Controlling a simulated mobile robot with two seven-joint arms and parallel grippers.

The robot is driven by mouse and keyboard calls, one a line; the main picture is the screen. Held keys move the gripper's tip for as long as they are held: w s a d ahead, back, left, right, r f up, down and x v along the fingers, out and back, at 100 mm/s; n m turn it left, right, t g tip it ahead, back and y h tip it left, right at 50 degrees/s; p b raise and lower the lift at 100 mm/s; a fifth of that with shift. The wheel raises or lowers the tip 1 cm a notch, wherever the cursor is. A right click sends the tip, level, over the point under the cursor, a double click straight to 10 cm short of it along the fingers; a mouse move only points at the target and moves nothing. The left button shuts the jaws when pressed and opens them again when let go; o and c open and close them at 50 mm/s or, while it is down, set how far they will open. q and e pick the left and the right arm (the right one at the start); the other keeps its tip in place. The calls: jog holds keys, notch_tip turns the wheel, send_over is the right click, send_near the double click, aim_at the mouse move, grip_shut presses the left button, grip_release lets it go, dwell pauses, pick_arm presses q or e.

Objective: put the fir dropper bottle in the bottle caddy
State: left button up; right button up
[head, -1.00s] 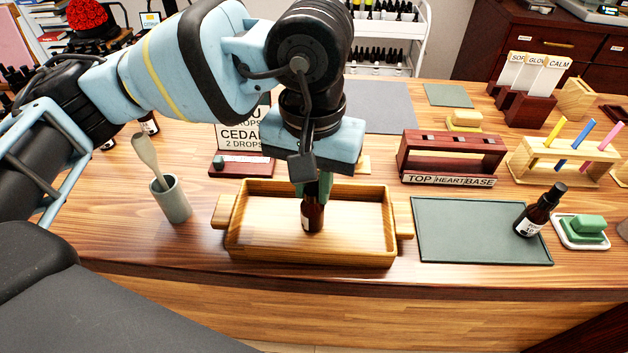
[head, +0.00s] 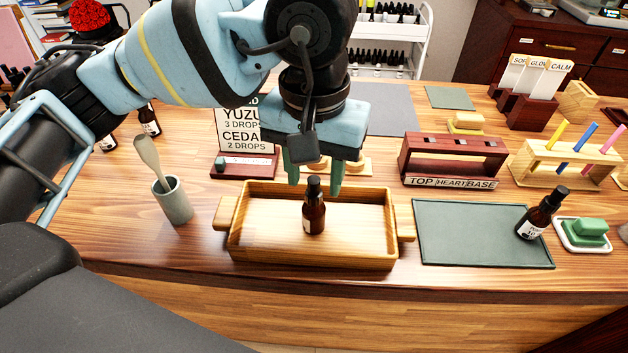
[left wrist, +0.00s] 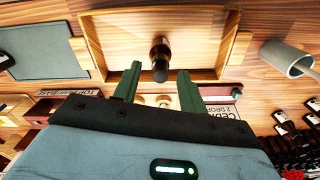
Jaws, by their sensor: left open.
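A dark brown dropper bottle (head: 314,208) with a black cap stands upright inside the wooden caddy (head: 262,250), near its middle. I cannot read its label, so I cannot tell whether it is the fir one. My left gripper (head: 314,188) is open and empty, just above and behind the bottle, its green fingers apart. In the left wrist view the bottle (left wrist: 159,55) stands inside the caddy (left wrist: 231,55), ahead of the open left fingers (left wrist: 157,75) and clear of them. My right gripper is not in view.
Another dropper bottle (head: 541,212) stands at the right end of a green mat (head: 470,235). A grey cup with a spatula (head: 174,201) stands left of the caddy. A dark red TOP/HEART/BASE rack (head: 453,158) and a recipe sign (head: 242,140) stand behind.

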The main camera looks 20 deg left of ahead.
pick_arm(q)
notch_tip(320, 180, up, 10)
jog(key=shift+f, duration=0.2)
